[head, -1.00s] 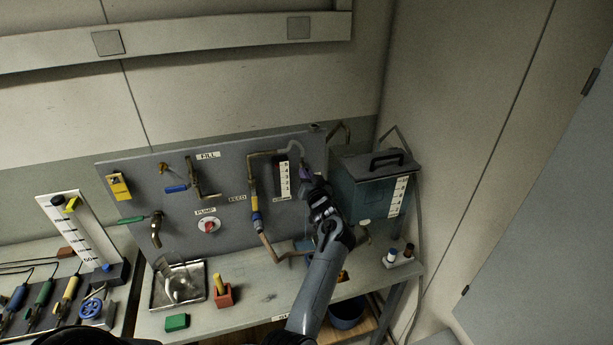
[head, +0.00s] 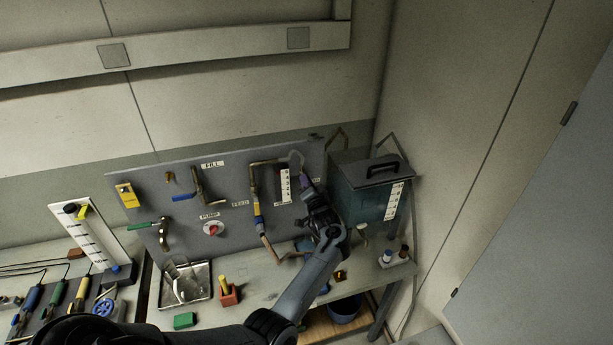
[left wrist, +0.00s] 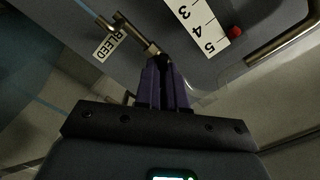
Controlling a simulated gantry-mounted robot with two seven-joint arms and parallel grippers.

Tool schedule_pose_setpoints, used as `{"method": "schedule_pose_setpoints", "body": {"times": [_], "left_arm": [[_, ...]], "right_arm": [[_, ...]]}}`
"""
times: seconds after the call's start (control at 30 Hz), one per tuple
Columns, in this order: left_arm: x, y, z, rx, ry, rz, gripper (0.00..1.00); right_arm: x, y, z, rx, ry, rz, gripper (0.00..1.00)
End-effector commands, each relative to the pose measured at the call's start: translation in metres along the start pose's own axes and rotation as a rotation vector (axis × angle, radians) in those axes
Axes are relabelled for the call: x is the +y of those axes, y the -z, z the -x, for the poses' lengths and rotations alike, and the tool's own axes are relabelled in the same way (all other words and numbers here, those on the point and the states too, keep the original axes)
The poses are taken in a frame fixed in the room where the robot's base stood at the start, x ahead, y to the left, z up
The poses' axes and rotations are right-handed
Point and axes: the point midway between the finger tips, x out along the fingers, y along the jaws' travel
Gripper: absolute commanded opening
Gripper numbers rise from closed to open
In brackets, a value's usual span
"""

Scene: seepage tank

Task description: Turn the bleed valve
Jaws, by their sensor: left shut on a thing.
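The bleed valve (left wrist: 128,30) is a small brass fitting on the grey panel, beside the BLEED label (left wrist: 108,46) in the left wrist view. My left gripper (left wrist: 164,64) has its purple fingers closed together at the near end of the valve, shut on its handle. The fingers hide most of the handle, so its angle is unclear. In the head view my left gripper (head: 305,181) is at the panel's right side, just right of the numbered scale (head: 285,185). The valve itself is hidden there. My right gripper is not in view.
A teal tank with a dark lid (head: 370,185) stands close on the right of my gripper. A bent pipe (head: 254,185) runs left of the scale.

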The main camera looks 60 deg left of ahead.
Motion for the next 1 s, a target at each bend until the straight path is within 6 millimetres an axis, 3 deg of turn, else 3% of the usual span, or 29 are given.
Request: {"method": "schedule_pose_setpoints", "body": {"times": [0.03,0.4,0.7,1.0], "left_arm": [[-0.004,0.002,-0.001,0.000,0.002,-0.048,0.00],[-0.002,0.001,-0.001,0.000,0.002,-0.382,0.00],[0.000,0.000,0.000,-0.001,0.002,-0.569,0.00],[0.001,0.000,0.000,-0.001,0.002,-0.648,0.00]], "right_arm": [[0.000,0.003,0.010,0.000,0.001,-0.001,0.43],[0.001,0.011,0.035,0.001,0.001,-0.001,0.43],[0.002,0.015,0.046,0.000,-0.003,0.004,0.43],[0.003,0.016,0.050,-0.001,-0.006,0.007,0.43]]}}
